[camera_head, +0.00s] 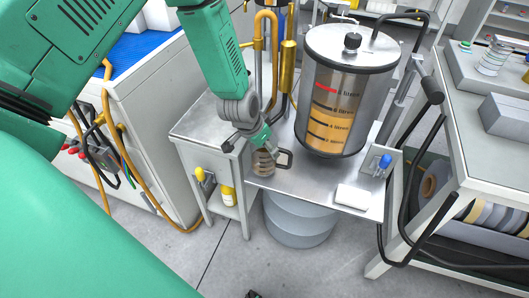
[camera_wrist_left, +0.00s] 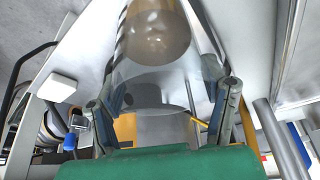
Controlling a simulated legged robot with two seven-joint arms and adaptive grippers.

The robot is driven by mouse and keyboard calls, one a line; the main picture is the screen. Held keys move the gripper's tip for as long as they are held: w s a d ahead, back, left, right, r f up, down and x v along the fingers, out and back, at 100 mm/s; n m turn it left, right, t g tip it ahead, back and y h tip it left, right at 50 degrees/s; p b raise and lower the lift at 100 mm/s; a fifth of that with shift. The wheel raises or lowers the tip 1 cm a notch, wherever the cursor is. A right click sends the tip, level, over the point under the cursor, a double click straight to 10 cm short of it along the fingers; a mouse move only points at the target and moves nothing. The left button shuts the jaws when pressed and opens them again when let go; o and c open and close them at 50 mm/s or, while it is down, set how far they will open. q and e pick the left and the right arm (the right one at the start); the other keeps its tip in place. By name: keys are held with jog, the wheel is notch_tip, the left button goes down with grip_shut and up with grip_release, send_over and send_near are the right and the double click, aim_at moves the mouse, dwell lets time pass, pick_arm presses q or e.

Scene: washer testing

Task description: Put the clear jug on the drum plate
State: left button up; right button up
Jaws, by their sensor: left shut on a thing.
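The clear jug (camera_head: 263,163) is small and see-through with a dark handle at its right. It is at the left front part of the metal drum plate (camera_head: 310,186), above a round grey drum (camera_head: 295,222). My left gripper (camera_head: 259,145) is shut on the jug from above. In the left wrist view the jug (camera_wrist_left: 158,92) shows as a clear shape between the two fingers of my left gripper (camera_wrist_left: 168,98). I cannot tell whether the jug's base touches the plate. My right gripper is not in view.
A large clear tank (camera_head: 335,105) with litre marks stands on the plate behind and right of the jug. A white block (camera_head: 352,197) and a blue-handled valve (camera_head: 384,162) are at the right. A grey cabinet (camera_head: 215,150) with a yellow bottle (camera_head: 228,195) stands left.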

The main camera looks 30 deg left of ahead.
pick_arm(q)
notch_tip(320, 180, down, 2)
jog(key=shift+d+f, duration=0.1)
jog(key=shift+f, duration=0.1)
jog(key=shift+d+r, duration=0.15)
jog(key=shift+d, duration=0.05)
jog(key=o, duration=1.3)
jog(key=shift+o, duration=0.2)
jog(key=shift+a, duration=0.15)
jog(key=shift+r, duration=0.2)
jog(key=p+v, duration=0.1)
jog(key=v, duration=0.6)
jog(key=shift+p, duration=0.35)
